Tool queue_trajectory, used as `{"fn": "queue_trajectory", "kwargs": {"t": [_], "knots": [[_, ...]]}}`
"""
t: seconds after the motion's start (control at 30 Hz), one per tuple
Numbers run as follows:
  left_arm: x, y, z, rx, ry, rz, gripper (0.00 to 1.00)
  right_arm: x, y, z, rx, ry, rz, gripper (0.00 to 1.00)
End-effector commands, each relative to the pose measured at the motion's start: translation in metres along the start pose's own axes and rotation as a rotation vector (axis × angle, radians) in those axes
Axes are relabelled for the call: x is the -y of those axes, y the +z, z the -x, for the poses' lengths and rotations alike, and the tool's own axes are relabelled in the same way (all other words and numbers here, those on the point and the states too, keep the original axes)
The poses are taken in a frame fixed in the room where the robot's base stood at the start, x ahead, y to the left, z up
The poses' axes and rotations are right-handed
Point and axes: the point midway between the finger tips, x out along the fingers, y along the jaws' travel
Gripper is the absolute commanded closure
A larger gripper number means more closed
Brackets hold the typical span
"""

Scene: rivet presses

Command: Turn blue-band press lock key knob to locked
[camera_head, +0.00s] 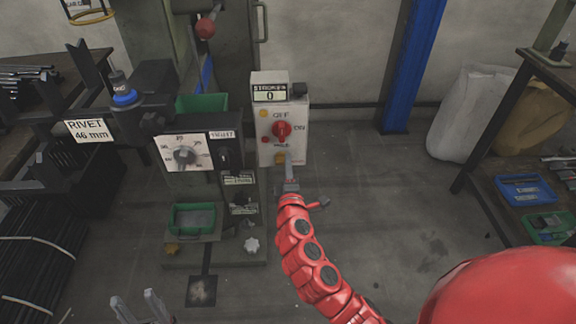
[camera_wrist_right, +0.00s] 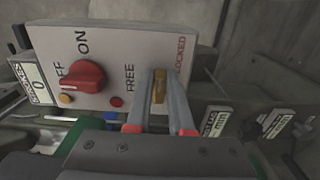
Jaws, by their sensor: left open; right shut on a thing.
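The press with a blue band (camera_head: 125,98) stands at the left in the head view. Its pale control box (camera_head: 296,125) carries a red OFF/ON knob (camera_head: 281,131), also visible in the right wrist view (camera_wrist_right: 87,77). The brass-yellow lock key knob (camera_wrist_right: 159,87) sits low on the box face, between the FREE and LOCKED labels. My right gripper (camera_wrist_right: 160,102) is shut on it, and its long side runs roughly up and down in the wrist view. In the head view the right gripper (camera_head: 287,172) partly hides this knob. My left gripper (camera_head: 139,305) is open and empty at the bottom edge.
A dial panel (camera_head: 205,160) and a green bin (camera_head: 194,221) are left of the box. A blue post (camera_head: 412,65) stands behind to the right. A table with a blue tray (camera_head: 525,190) is at the far right. The floor between is clear.

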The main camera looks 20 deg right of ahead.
Motion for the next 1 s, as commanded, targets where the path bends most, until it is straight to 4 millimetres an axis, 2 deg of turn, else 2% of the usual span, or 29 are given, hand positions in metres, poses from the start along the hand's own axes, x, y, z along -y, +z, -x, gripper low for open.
{"fn": "queue_trajectory", "kwargs": {"t": [0.07, 0.1, 0.23, 0.27, 0.53, 0.67, 0.77, 1.0], "knots": [[0.000, 0.000, 0.000, 0.000, 0.000, 0.000, 0.50, 0.001, 0.000, 0.000, 0.001, -0.002, -0.001, 1.00], [0.000, 0.000, 0.000, 0.000, 0.000, 0.000, 0.50, 0.001, 0.000, 0.000, 0.001, -0.002, -0.001, 0.77], [0.000, 0.000, 0.000, 0.000, 0.000, 0.000, 0.50, 0.001, 0.000, 0.000, 0.001, -0.001, 0.000, 0.53], [0.000, 0.000, 0.000, 0.000, 0.000, 0.000, 0.50, 0.001, 0.000, 0.000, 0.001, -0.001, 0.000, 0.50], [0.000, 0.000, 0.000, 0.000, 0.000, 0.000, 0.50, 0.000, 0.000, 0.001, 0.000, -0.001, 0.000, 0.50], [0.000, 0.000, -0.001, 0.000, 0.000, 0.000, 0.50, 0.001, -0.001, 0.009, -0.002, -0.001, 0.002, 0.50], [0.000, 0.000, -0.002, 0.000, 0.000, 0.000, 0.50, 0.000, -0.001, 0.024, -0.003, -0.002, 0.001, 0.50], [0.000, -0.001, -0.004, 0.000, 0.000, 0.000, 0.50, 0.002, -0.001, 0.082, -0.005, -0.004, 0.004, 0.50]]}}
